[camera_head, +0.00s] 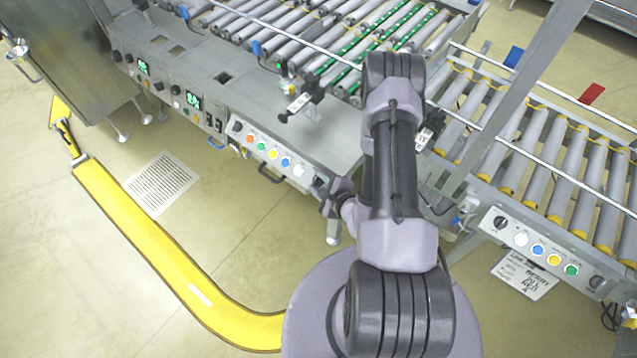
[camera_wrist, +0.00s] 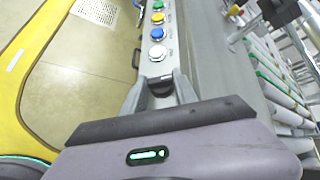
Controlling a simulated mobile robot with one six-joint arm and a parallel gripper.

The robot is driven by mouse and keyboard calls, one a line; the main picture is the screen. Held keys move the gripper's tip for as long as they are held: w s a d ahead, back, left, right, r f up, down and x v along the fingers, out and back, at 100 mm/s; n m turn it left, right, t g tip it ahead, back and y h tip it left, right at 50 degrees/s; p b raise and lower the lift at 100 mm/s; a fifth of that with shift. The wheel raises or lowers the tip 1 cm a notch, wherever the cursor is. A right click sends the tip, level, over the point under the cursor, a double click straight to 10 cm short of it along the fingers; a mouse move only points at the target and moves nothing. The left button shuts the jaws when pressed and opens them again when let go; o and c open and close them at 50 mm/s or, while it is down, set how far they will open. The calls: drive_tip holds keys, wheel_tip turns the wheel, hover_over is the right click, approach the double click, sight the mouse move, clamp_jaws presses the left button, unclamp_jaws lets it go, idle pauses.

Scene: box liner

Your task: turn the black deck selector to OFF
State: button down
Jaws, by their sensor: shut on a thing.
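The black deck selector (camera_wrist: 160,88) shows in the wrist view as a dark knob at the end of the button row. It sits between the fingers of my gripper (camera_wrist: 160,93), which is shut on it. The fingers hide much of the knob, and I cannot read which position it points to. In the head view my gripper (camera_head: 326,192) is at the right end of the grey control panel (camera_head: 262,150), just past the white button (camera_head: 299,170). The selector is too small and covered to make out there.
Blue (camera_wrist: 158,33) and yellow (camera_wrist: 157,18) buttons line up beyond the selector. A second panel (camera_head: 540,252) with its own black knobs is at the right. Roller conveyors (camera_head: 560,170) lie behind. A yellow floor strip (camera_head: 150,235) curves across open floor at the left.

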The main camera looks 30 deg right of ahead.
drive_tip(key=shift+a+f+m+t+h, duration=0.1)
drive_tip(key=shift+m+t+h, duration=0.3)
drive_tip(key=shift+m, duration=0.2)
drive_tip(key=c, duration=1.2)
unclamp_jaws()
drive_tip(key=shift+c, duration=0.2)
